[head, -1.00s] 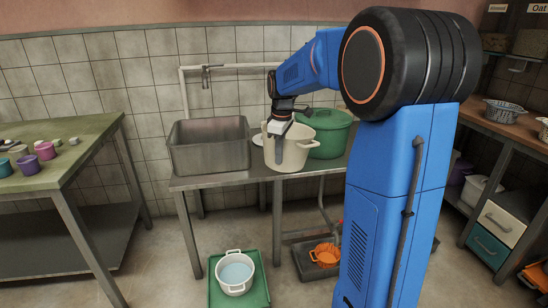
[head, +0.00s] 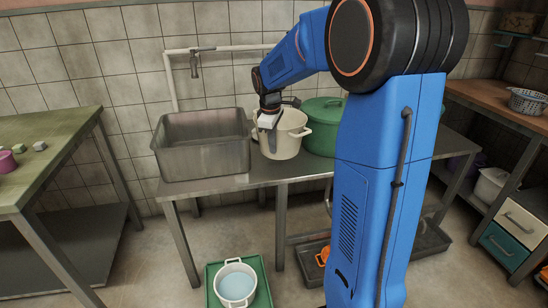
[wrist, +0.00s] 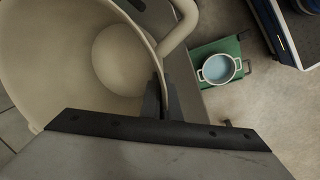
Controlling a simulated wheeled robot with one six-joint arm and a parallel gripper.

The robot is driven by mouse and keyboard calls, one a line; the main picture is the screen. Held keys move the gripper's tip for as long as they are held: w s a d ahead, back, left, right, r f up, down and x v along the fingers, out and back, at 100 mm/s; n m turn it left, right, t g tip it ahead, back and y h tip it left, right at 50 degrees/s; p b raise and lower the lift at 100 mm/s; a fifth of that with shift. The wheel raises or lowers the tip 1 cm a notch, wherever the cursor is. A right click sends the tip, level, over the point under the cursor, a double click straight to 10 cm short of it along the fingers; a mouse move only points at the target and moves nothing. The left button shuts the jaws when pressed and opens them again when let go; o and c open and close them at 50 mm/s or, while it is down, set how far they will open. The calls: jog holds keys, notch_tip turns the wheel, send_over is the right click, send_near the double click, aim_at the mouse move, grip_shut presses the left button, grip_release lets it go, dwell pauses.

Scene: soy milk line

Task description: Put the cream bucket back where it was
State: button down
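The cream bucket (head: 286,140) is upright over the steel table (head: 240,181), between the steel sink and the green pot. My gripper (head: 268,121) is at its left front rim in the head view. In the wrist view the bucket (wrist: 60,70) fills the upper left, and I look down into its open inside, which looks empty. My gripper's dark fingers (wrist: 158,97) are closed on the bucket's wall at the rim. Part of its handle shows at the top. I cannot tell whether its bottom touches the table.
A steel sink (head: 202,160) stands close on the left; a green lidded pot (head: 320,128) is close behind on the right. Below, a white pot of bluish liquid (head: 236,283) stands on a green tray (head: 213,292). A green-topped table (head: 50,150) is at the left.

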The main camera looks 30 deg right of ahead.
jog(key=shift+f, duration=2.55)
jog(key=shift+f, duration=0.15)
jog(key=c, duration=2)
grip_release()
